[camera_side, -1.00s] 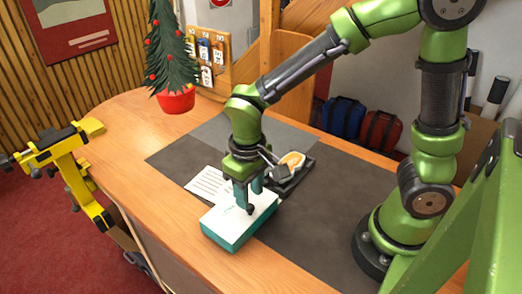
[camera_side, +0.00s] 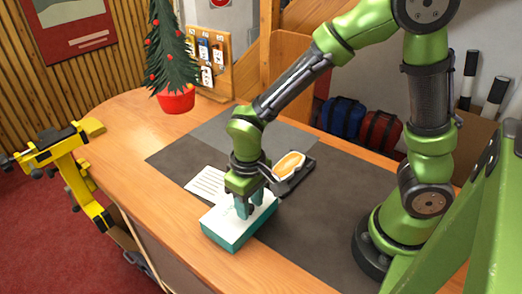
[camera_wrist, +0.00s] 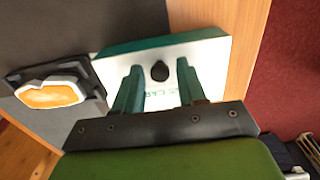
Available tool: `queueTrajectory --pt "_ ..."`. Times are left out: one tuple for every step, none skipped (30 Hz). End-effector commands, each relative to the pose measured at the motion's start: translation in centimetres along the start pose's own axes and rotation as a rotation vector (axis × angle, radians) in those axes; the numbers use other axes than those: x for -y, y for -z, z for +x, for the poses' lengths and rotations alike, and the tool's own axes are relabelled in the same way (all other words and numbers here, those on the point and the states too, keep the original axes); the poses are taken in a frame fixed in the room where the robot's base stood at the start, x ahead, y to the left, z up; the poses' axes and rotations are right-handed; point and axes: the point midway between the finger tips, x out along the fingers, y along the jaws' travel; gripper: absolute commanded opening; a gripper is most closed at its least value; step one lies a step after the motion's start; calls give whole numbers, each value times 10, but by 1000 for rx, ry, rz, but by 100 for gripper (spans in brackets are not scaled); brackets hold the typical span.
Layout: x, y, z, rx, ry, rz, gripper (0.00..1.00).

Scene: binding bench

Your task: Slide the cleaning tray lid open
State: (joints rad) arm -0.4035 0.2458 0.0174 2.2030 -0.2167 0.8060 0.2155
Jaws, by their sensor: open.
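The cleaning tray (camera_side: 228,238) is a teal box with a white lid (camera_side: 222,216), on the bench near its front edge. In the wrist view the white lid (camera_wrist: 208,60) carries a dark round knob (camera_wrist: 160,71) and partly hidden teal lettering. My gripper (camera_side: 248,212) points down over the lid, its teal fingers low at the lid's top. In the wrist view my gripper (camera_wrist: 160,80) is open, with one finger on each side of the knob and gaps between. Whether the fingertips touch the lid I cannot tell. The lid looks closed over the tray.
A dark holder with an orange-and-white item (camera_side: 290,166) lies behind the tray, and it shows left in the wrist view (camera_wrist: 50,93). A printed sheet (camera_side: 207,184) lies beside the tray. A small decorated tree (camera_side: 174,60) stands at the back. The grey mat (camera_side: 300,225) is clear to the right.

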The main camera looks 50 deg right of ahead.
Motion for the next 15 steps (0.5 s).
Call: queueTrajectory --pt "0 0 0 0 0 0 40" --pt "0 0 0 0 0 0 36" --pt "0 0 0 0 0 0 30" --pt "0 0 0 0 0 0 25" --pt "0 0 0 0 0 0 20" --pt "0 0 0 0 0 0 14" --pt "0 0 0 0 0 0 10" --pt "0 0 0 0 0 0 8" --pt "0 0 0 0 0 0 8" --pt "0 0 0 0 0 0 8" --pt "0 0 0 0 0 0 8" --pt "0 0 0 0 0 0 8" --pt "0 0 0 0 0 0 8" --pt "0 0 0 0 0 0 8" --pt "0 1 0 0 0 0 8"
